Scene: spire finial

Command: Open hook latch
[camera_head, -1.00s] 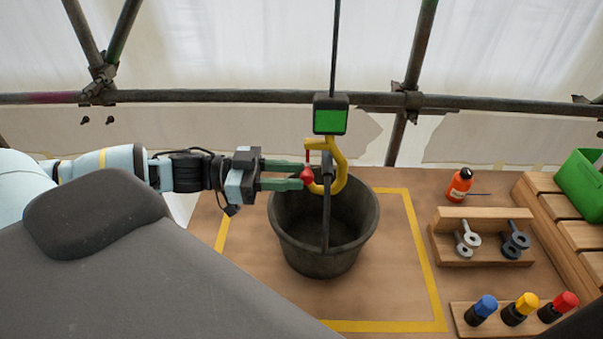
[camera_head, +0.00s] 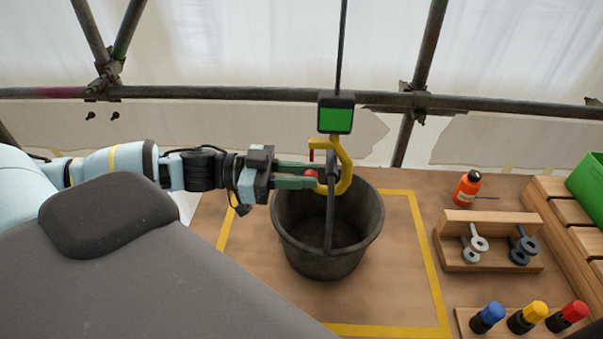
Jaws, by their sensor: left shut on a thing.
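A yellow hook (camera_head: 345,160) hangs below a black box with a green screen (camera_head: 335,119) on a dark cable. The bucket's dark handle (camera_head: 331,205) runs up into the hook, and the dark bucket (camera_head: 322,262) stands below on the bench. The red latch (camera_head: 311,175) with its round knob is at the hook's left side. My left gripper (camera_head: 309,176) comes in from the left, its green fingers shut on the red latch knob. The fingers partly hide the latch. My right gripper is not in view.
A yellow tape square (camera_head: 434,270) surrounds the bucket. To the right are an orange bottle (camera_head: 467,189), a wooden rack (camera_head: 486,221) with shackle-like metal parts, colour-capped items (camera_head: 527,316) and a green bin (camera_head: 589,185). A scaffold pipe (camera_head: 220,93) crosses behind.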

